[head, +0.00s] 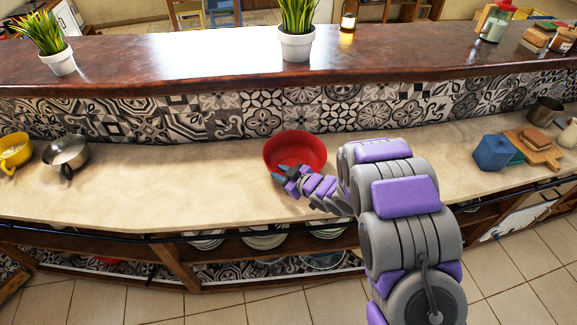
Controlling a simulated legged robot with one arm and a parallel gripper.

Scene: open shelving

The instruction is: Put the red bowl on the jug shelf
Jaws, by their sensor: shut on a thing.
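The red bowl (296,147) is upright at the middle of the beige counter, close to the tiled back wall. My gripper (283,173) is at the bowl's near left rim and is shut on it. My grey and purple arm reaches in from the lower right. I cannot tell whether the bowl rests on the counter or is slightly raised. A jug-like glass container (494,24) with a red top stands on the upper dark ledge at the far right.
Potted plants (296,43) stand on the upper ledge (190,62). Plates (263,241) lie on the shelf below.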

